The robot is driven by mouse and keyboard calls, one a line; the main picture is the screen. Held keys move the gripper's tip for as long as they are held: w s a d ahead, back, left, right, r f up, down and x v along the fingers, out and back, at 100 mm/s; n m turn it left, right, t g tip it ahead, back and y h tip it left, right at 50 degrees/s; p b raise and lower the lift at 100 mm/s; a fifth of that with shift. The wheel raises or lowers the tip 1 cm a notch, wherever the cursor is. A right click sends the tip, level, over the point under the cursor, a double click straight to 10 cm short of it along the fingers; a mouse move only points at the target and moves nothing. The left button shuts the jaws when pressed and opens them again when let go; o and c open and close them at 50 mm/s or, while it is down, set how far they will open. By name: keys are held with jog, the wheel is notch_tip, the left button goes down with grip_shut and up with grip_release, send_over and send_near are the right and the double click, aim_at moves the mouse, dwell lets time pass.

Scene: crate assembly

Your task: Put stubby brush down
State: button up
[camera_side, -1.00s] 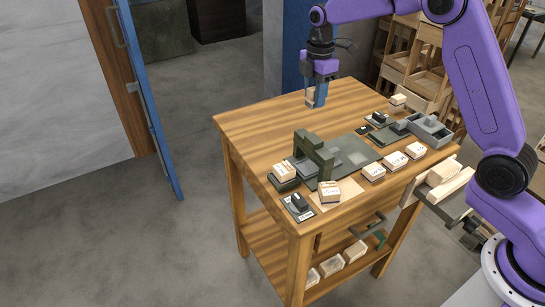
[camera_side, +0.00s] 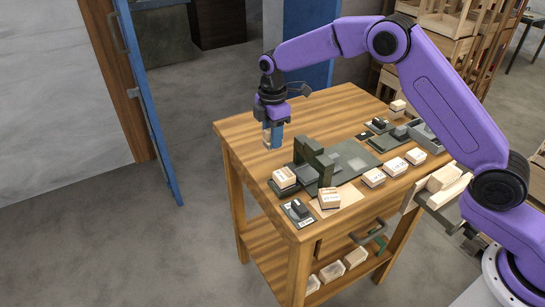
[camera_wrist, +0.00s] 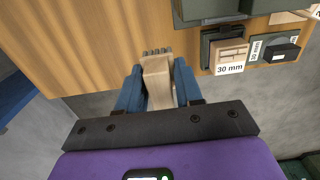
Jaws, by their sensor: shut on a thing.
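The stubby brush (camera_wrist: 157,80) has a pale wooden body with dark bristles at its far end in the wrist view. My gripper (camera_wrist: 158,88) is shut on it, with a blue finger on each side. In the side view, my gripper (camera_side: 273,138) points down near the left edge of the wooden table (camera_side: 243,122), and a pale bit of the brush (camera_side: 267,143) shows beside the blue fingers. The brush is low over the bare tabletop; I cannot tell whether it touches.
A dark green upright fixture (camera_side: 315,158) stands to the right of my gripper. A block labelled 30 mm (camera_wrist: 229,54) sits in a dark holder at the table's edge. Other pale blocks (camera_side: 374,177) lie farther right. The table's back left is clear.

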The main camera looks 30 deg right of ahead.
aim_at(272, 163)
jog(key=shift+f, duration=3.15)
jog(key=shift+f, duration=0.15)
jog(key=o, duration=1)
notch_tip(272, 163, up, 12)
jog(key=shift+f, duration=0.15)
jog(key=shift+r, duration=0.35)
